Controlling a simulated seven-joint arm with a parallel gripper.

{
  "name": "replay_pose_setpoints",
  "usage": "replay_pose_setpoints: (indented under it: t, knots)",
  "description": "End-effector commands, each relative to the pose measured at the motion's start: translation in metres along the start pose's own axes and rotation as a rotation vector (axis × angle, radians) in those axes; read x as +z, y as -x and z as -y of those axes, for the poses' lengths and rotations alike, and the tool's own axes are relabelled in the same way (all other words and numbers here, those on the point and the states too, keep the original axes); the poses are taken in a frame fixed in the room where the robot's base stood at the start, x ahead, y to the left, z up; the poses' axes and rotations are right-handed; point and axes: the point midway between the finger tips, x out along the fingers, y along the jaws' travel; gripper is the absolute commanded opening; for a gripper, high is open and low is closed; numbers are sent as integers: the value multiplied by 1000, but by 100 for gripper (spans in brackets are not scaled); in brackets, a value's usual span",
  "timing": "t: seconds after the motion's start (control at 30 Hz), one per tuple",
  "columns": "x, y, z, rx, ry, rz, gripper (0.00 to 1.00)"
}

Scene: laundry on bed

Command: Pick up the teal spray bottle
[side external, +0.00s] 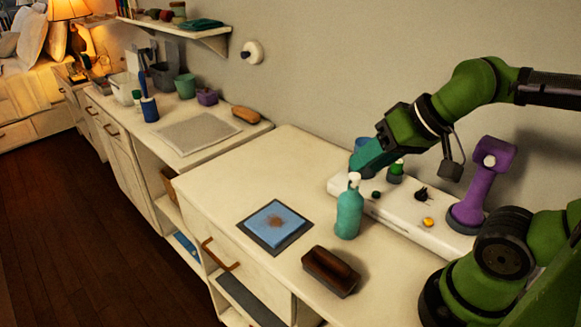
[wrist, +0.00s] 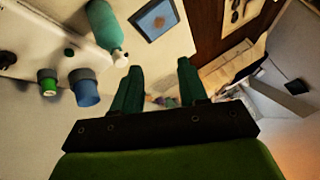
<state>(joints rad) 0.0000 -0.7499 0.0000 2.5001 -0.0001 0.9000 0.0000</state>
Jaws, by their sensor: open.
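The teal spray bottle (side external: 349,215) stands upright on the near countertop, with a white top, in front of a white raised strip. In the wrist view the bottle (wrist: 103,22) is at the upper left, its white top towards the fingers. My gripper (side external: 360,163) is above and behind the bottle in the side view, apart from it. In the wrist view my gripper's two teal fingers (wrist: 157,68) are spread with nothing held between them, and the bottle lies outside them to the left.
A blue cloth on a dark tray (side external: 252,240) and a brown brush (side external: 331,271) lie near the bottle. Behind are the white strip (side external: 440,235), a green-topped container (side external: 396,172) and a purple object (side external: 480,185). A blue container (wrist: 87,92) is left of my fingers.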

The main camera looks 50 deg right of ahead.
Motion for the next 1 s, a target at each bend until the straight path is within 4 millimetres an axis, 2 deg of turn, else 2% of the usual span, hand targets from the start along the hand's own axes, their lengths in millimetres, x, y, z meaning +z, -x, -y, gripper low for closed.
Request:
replay_pose_setpoints:
  t: [0.03, 0.13, 0.17, 0.4, 0.53, 0.67, 0.8, 0.9, 1.0]
  knots:
    - [0, 0, 0, 0, 0, 0, 43]
    - [0, 0, 0, 0, 0, 0, 58]
    - [0, 0, 0, 0, 0, 0, 60]
    - [0, 0, 0, 1, -1, 1, 60]
    - [-3, -9, -3, 21, -12, 32, 60]
    - [-29, -16, -5, 90, -33, 111, 60]
    - [-64, -21, -13, 229, -124, 257, 60]
    - [-86, -19, -20, 343, -219, 348, 60]
    - [-99, -11, -23, 429, -309, 398, 60]
